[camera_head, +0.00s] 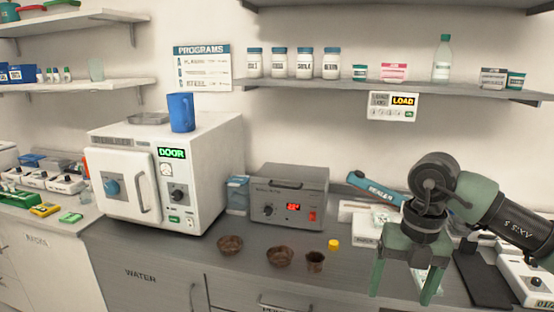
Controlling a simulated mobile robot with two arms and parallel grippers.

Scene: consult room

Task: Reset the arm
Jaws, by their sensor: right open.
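My right arm comes in from the right edge. Its green gripper (406,283) points down over the right part of the counter, with its two fingers apart. My left arm and gripper do not show.
A white sterilizer (208,165) with a blue mug (181,112) on top stands left. A grey bath unit (316,190), brown bowls (280,257) and a yellow cap (333,244) stand on the counter. A shelf (300,83) with jars hangs above. White boxes sit behind the gripper.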

